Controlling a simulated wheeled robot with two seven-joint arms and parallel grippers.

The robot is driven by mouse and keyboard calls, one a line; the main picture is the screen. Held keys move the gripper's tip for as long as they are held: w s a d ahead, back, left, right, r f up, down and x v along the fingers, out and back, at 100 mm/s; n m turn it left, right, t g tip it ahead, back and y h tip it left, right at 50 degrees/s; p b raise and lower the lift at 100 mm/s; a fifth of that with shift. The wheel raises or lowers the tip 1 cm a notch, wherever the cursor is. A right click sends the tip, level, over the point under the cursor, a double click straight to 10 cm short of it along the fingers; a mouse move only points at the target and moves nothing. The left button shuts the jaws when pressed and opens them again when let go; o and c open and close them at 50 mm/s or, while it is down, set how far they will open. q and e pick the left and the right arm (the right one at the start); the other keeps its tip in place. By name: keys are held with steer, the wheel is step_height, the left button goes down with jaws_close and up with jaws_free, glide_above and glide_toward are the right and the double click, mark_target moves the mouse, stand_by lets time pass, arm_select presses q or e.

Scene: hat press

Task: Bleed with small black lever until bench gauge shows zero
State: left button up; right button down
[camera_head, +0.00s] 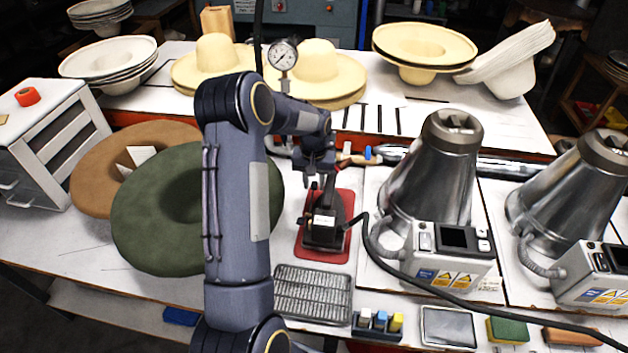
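The bench gauge (282,55) is a round white dial on a stem at the back of the bench. Its needle is too small to read. My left gripper (318,187) points down just above a dark device (325,228) on a red mat (311,254). The finger gap is too small and dark to tell whether it is open or shut, or touching anything. I cannot make out the small black lever; it may be hidden by my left arm or gripper. My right gripper is not in view.
Two metal cones (433,180) (565,196) with control boxes stand at the right. A black hose (470,298) runs across the front. A green hat (155,225) and a brown hat (95,178) lie left of my arm. A metal grid tray (312,293) lies in front.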

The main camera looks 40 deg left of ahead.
arm_select(q)
steer(key=shift+f, duration=0.1)
jaws_close()
steer(key=t+b, duration=0.1)
steer(key=b, duration=0.1)
steer(key=r+t+y+b, duration=0.1)
steer(key=b, duration=0.1)
steer(key=shift+s+d, duration=0.25)
steer(key=shift+s, duration=0.15)
steer(key=shift+s+r+t+b, duration=0.1)
steer(key=shift+r+t+b, duration=0.3)
steer(key=shift+b, duration=0.35)
steer(key=shift+r, duration=0.25)
